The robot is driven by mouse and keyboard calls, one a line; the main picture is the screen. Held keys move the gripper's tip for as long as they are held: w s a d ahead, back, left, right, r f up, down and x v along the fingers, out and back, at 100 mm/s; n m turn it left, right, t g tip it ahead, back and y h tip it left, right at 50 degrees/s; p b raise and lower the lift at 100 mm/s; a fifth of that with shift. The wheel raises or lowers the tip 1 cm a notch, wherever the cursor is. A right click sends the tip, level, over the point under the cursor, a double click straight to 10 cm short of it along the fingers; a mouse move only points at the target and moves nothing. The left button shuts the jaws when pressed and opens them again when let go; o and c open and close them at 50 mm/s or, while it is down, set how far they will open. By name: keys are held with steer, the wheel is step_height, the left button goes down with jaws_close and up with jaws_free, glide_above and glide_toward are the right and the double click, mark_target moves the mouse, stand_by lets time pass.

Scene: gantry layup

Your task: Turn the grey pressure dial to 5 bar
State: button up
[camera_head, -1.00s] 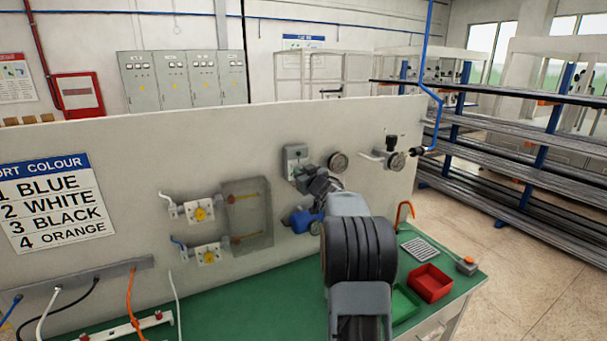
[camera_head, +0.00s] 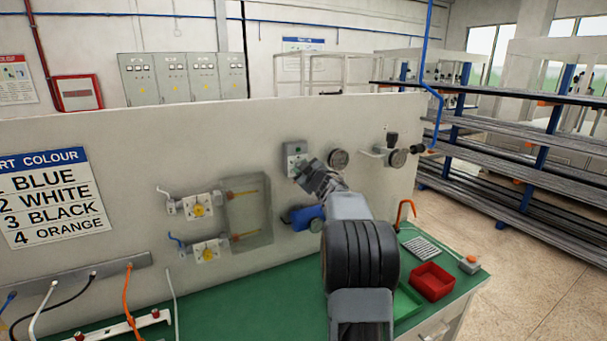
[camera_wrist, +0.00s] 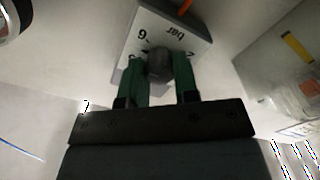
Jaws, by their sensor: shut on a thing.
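The grey pressure dial (camera_wrist: 160,62) shows in the wrist view as a dark round knob on a pale plate (camera_wrist: 148,28) marked "bar", with a 6 readable and other numbers partly covered. The two green fingers of my gripper (camera_wrist: 160,82) stand on either side of the knob and are shut on it. An orange mark (camera_wrist: 185,6) shows at the plate's edge. I cannot tell the dial's setting. In the head view the dial's grey box (camera_head: 294,155) is on the upright panel, and my gripper (camera_head: 305,174) reaches its lower part, hiding the knob.
A round gauge (camera_head: 338,159) and a valve fitting (camera_head: 396,158) are to the right on the panel. A clear box (camera_head: 248,212) and a blue part (camera_head: 305,217) are nearby. A red tray (camera_head: 432,281) stands on the green bench (camera_head: 250,308).

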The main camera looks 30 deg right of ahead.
steer(key=n+b, duration=0.2)
steer(key=n, duration=0.4)
steer(key=shift+b, duration=0.3)
stand_by(0.5)
steer(key=o, duration=0.9)
steer(key=s+b, duration=0.1)
steer(key=s, duration=0.3)
steer(key=s+a+b, duration=0.1)
steer(key=s, duration=0.4)
steer(key=s+b, duration=0.1)
steer(key=s, duration=0.3)
steer(key=shift+s+a, duration=0.4)
